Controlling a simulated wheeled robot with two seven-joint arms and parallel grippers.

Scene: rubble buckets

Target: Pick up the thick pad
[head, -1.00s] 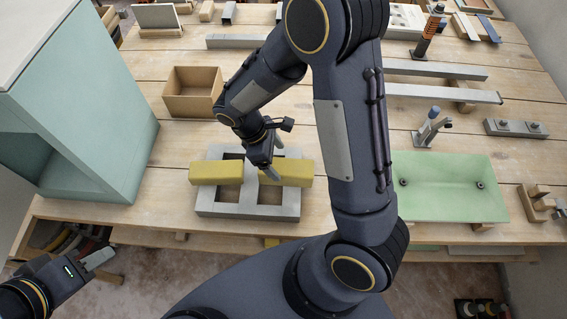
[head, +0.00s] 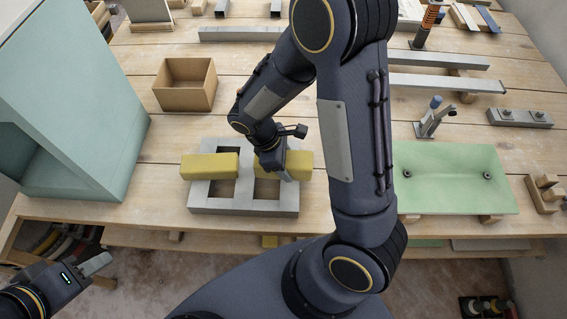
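Two yellow pads lie across a grey frame with square openings (head: 240,207) on the wooden table. The left yellow pad (head: 210,166) is clear of the grippers. The right yellow pad (head: 302,165) is partly covered by my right gripper (head: 285,172), whose fingers are over its middle. I cannot tell whether the fingers touch it or how far apart they are. I cannot tell from this view which pad is thicker. My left gripper (head: 96,264) is low at the left, off the table's front edge; its opening is unclear.
An open cardboard box (head: 185,85) stands behind the left pad. A pale green cabinet (head: 75,110) borders the left side. A green panel (head: 450,178) lies at the right, with a grey clamp (head: 432,118) behind it. My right arm hides the middle.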

